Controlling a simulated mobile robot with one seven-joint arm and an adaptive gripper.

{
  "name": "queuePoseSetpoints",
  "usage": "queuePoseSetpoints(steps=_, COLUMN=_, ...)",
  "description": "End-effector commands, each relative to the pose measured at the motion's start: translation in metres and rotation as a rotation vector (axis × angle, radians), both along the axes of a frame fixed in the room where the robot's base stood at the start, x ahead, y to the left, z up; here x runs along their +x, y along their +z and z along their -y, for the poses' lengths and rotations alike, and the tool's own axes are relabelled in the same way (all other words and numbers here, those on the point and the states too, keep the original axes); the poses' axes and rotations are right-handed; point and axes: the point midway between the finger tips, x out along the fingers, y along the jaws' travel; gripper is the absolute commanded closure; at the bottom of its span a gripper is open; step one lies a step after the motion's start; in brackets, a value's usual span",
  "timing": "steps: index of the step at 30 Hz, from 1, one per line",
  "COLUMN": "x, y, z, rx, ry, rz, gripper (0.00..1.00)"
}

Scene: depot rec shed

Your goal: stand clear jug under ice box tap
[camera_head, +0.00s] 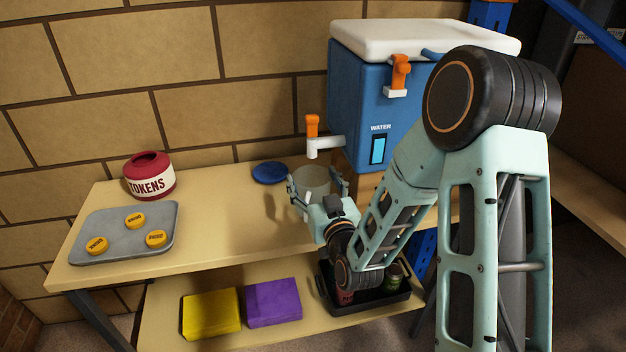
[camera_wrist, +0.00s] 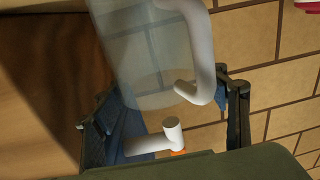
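The clear jug (camera_head: 313,180) stands on the table in the head view, just below and in front of the tap (camera_head: 322,143) with its orange handle. The tap juts from the blue ice box (camera_head: 357,110) marked WATER. In the wrist view the see-through jug (camera_wrist: 145,55) and its white handle (camera_wrist: 203,50) fill the upper middle, and the white tap (camera_wrist: 160,140) shows below it. My gripper (camera_head: 318,188) is at the jug with its fingers spread wide to either side. The wrist view shows a gap beside the handle; contact is not clear.
A blue disc (camera_head: 270,172) lies left of the jug. A red TOKENS pot (camera_head: 150,176) and a grey tray (camera_head: 120,250) with yellow tokens stand further left. The lower shelf holds yellow (camera_head: 211,314) and purple (camera_head: 273,303) blocks and a black tray (camera_head: 378,303).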

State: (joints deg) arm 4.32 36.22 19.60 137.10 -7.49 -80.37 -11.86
Motion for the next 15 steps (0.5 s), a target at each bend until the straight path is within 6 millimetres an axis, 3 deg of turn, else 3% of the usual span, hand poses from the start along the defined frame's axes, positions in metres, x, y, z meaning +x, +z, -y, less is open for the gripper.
queuePoseSetpoints(steps=5, x=-0.0001, y=-0.0003, z=-0.0001, rx=-0.001, ry=0.0, rz=-0.002, gripper=0.16)
queuePoseSetpoints(steps=15, x=0.0, y=0.0023, z=-0.0001, rx=0.0, ry=0.0, rz=-0.001, gripper=0.16)
